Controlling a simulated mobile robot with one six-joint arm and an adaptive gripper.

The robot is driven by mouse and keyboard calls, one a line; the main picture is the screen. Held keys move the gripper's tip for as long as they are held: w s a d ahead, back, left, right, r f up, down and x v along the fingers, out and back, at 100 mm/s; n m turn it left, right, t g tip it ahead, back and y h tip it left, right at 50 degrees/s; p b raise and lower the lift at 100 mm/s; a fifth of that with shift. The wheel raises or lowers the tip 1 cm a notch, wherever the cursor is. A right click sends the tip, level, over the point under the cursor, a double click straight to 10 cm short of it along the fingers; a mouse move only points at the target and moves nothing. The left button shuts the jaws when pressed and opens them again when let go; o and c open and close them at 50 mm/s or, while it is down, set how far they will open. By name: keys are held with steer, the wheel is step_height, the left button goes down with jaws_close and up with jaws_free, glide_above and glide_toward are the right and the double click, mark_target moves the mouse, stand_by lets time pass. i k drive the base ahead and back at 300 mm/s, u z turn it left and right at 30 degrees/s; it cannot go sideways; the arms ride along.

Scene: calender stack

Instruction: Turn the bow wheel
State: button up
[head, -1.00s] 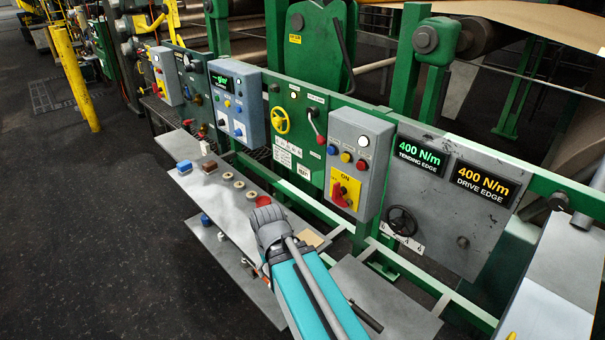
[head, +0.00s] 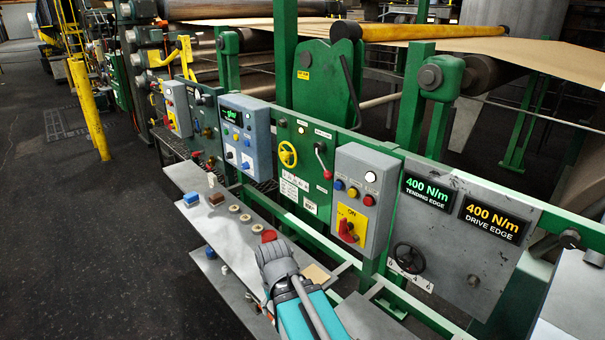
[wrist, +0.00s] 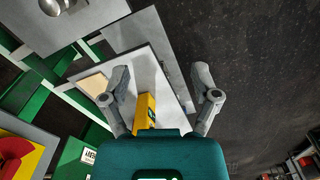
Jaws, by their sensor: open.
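Two handwheels show in the head view, and no readable label tells me which is the bow wheel. A yellow handwheel (head: 288,154) is on the green panel, above a row of small number plates. A black handwheel (head: 408,257) is low on the grey panel at right, with a numbered scale under it. My gripper (wrist: 161,84) is open in the wrist view, with no handwheel between its fingers. In the head view my arm comes from the bottom, and the gripper is over the shelf, apart from both wheels; its fingertips are hard to make out there.
The grey control box (head: 366,200) with a red switch stands out between the wheels. Open dark floor (head: 90,240) lies left.

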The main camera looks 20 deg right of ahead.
mark_target(285, 156)
steer(key=k, duration=1.3)
steer(key=u, duration=0.3)
steer(key=i, duration=1.8)
steer(key=z, duration=0.85)
